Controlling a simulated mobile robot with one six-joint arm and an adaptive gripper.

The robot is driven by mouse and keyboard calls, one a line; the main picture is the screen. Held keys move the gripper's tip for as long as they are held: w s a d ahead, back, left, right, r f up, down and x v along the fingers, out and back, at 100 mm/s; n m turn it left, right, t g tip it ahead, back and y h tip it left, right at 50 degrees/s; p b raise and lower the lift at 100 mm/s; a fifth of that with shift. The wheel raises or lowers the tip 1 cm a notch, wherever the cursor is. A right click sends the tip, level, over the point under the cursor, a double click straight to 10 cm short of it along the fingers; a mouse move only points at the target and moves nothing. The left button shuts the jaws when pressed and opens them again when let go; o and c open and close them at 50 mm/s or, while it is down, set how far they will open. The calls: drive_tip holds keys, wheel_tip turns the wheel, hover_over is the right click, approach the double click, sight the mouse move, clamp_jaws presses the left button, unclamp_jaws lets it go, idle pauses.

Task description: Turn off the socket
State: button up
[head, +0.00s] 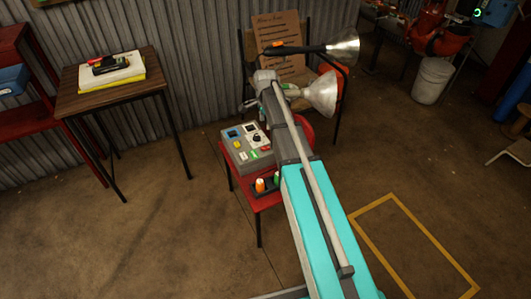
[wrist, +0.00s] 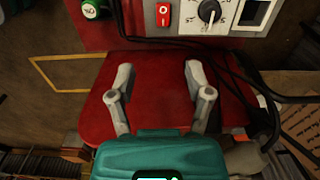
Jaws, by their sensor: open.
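A grey control box (head: 248,146) sits on a small red table (head: 244,187), left of my arm. Its top carries coloured buttons, a dial and blue-faced squares. In the wrist view its near edge shows at the top: a red rocker switch (wrist: 163,15) marked O, a black dial (wrist: 209,12) with a white pointer, and a dark framed square (wrist: 258,14) that may be the socket. The picture edge cuts these off. My gripper (wrist: 160,78) is open and empty over the bare red tabletop, short of the box and apart from the switch.
Black cables (wrist: 238,78) run down the right side of the red table. A lamp with a metal shade (head: 320,92) and a chair with a cardboard sign (head: 268,45) stand behind. A wooden table (head: 110,85) stands left. Open floor lies at front left.

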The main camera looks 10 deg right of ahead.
sight(266, 148)
drive_tip(key=shift+w+f, duration=0.25)
drive_tip(key=shift+f, duration=0.2)
wheel_tip(266, 148, down, 13)
drive_tip(key=b, duration=1.4)
drive_tip(key=shift+f, duration=0.2)
idle(0.4)
clamp_jaws()
